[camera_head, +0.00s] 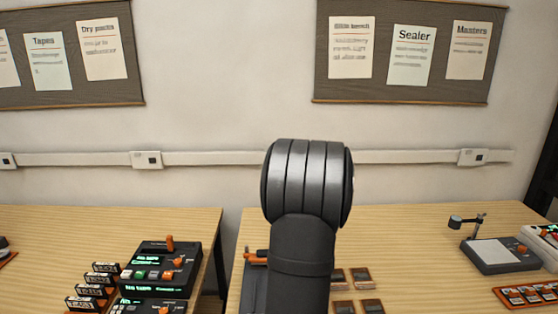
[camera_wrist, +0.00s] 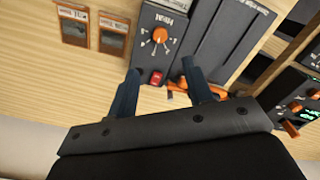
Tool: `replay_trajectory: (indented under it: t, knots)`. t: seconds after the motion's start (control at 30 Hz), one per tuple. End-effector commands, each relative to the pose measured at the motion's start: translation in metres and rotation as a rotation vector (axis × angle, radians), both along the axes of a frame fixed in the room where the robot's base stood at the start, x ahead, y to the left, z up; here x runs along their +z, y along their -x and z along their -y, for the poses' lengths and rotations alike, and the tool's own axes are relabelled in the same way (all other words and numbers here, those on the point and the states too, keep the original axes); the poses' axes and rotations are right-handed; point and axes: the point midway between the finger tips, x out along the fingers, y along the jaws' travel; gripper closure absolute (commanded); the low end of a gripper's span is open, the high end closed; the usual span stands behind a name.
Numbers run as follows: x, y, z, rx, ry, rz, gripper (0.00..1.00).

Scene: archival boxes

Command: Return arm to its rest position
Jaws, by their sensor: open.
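My gripper (camera_wrist: 160,66) shows in the wrist view with its two dark fingers spread apart and nothing between them. Its fingertips are over the front edge of a grey machine (camera_wrist: 172,18) with an orange knob and a red switch. Whether the fingers touch the machine, I cannot tell. In the head view my arm stands upright in the middle and hides most of this machine; its dark left edge (camera_head: 253,290) and an orange lever (camera_head: 256,258) show beside the arm. The gripper itself is hidden in the head view.
Small brown packs (camera_head: 361,278) lie right of my arm. A grey scale-like device (camera_head: 500,254) and an orange tray (camera_head: 530,294) stand further right. A black control box (camera_head: 163,265) and several labelled cassettes (camera_head: 93,290) stand on the left table (camera_head: 60,230). A gap separates the tables.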

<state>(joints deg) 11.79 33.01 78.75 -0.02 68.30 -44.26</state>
Motion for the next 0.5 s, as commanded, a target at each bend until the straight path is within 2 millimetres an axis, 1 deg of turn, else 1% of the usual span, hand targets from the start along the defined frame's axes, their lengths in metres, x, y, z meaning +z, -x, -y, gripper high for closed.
replay_trajectory:
  t: [0.03,0.1,0.3,0.5]
  knots:
    - [-0.011,0.000,0.000,0.000,-0.001,-0.003,0.53]
    - [-0.026,0.001,0.000,0.000,-0.001,-0.004,0.53]
    - [-0.066,0.001,0.000,0.000,-0.001,-0.003,0.53]
    - [-0.101,0.001,0.000,0.000,-0.001,-0.003,0.53]
